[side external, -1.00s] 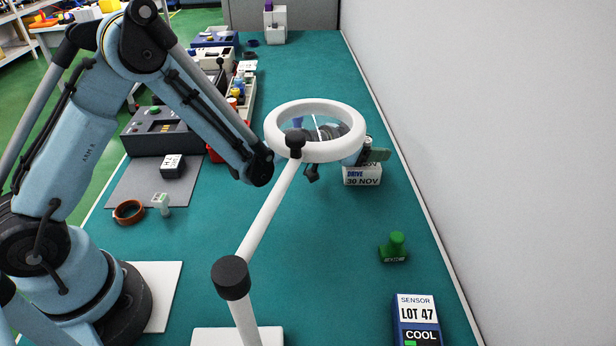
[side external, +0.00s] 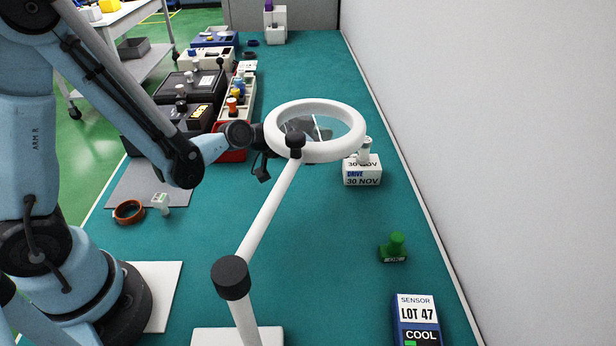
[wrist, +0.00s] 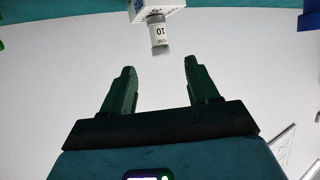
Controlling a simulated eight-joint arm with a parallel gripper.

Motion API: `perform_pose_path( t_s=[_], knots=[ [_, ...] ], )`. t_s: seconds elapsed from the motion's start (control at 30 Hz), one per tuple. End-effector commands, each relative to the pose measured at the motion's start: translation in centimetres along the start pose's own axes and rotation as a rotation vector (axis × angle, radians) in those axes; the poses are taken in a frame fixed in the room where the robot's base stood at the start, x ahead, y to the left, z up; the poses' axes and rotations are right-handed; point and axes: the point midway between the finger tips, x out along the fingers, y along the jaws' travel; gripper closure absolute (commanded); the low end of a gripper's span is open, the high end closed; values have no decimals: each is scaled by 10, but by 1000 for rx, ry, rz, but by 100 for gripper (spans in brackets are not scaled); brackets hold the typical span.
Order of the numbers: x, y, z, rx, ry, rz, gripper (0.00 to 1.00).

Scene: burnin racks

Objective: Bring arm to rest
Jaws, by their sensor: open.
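My gripper shows in the wrist view (wrist: 158,85) with its two dark green fingers apart and nothing between them. Beyond the fingertips, a white-and-grey cylinder marked 10 (wrist: 159,38) and a white labelled box (wrist: 158,8) show near the top of that view. In the side view my arm reaches from the left, and its wrist ends behind the white ring magnifier (side external: 352,148), so the fingers there are mostly hidden. The white box marked DRIVE 30 NOV (side external: 362,176) stands on the teal bench, with a small pale piece (side external: 364,150) on top.
The magnifier's arm (side external: 265,215) stands in front of my wrist. An orange-brown ring (side external: 129,211) and a small white piece (side external: 161,203) lie left.

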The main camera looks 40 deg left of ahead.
Motion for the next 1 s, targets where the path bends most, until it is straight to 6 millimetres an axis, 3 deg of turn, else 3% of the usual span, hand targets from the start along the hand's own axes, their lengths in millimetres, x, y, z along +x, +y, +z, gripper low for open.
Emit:
perform_pose_path(
  t_s=[0.53, 0.8, 1.0],
  knots=[
    [-10, -8, -9, -61, -16, -15, 40],
    [-44, -28, -32, -266, -84, -71, 40],
    [-74, -28, -33, -319, -164, -102, 40]
  ],
)
